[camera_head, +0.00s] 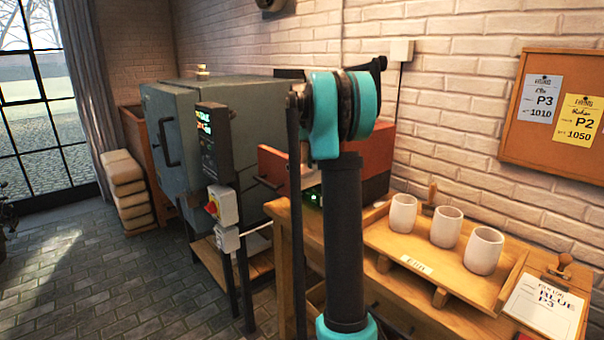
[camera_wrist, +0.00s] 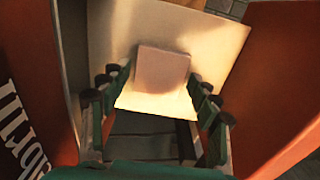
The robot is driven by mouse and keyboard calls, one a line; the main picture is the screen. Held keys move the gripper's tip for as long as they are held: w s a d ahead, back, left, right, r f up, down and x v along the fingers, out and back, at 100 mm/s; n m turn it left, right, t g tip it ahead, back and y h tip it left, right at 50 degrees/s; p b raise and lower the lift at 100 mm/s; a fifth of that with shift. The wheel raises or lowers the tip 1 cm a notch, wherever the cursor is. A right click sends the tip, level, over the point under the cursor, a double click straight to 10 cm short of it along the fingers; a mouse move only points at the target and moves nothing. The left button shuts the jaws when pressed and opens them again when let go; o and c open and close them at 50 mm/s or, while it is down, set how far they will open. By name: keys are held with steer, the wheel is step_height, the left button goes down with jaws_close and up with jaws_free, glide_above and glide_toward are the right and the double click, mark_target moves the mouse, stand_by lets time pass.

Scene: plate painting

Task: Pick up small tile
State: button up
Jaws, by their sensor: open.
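The small tile (camera_wrist: 162,72) is a pale pinkish square in the wrist view. It lies against a larger cream, brightly lit surface (camera_wrist: 205,35), between two red-orange walls. My gripper (camera_wrist: 159,83) is open, with its green, dark-tipped fingers on either side of the tile and a gap showing at each side. I cannot tell how far the fingertips are above the surface. In the head view my arm hides the gripper, and I cannot make out the tile there.
A red-orange box (camera_head: 376,172) stands on the wooden bench behind my arm. A wooden tray (camera_head: 400,245) with three white cups (camera_head: 446,226) is to the right, beside a clipboard (camera_head: 543,304). A grey kiln (camera_head: 180,137) stands left. Open brick floor (camera_head: 70,275) lies at lower left.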

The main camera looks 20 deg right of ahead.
steer(key=shift+f, duration=0.25)
steer(key=c, duration=1.1)
steer(key=shift+r, duration=0.1)
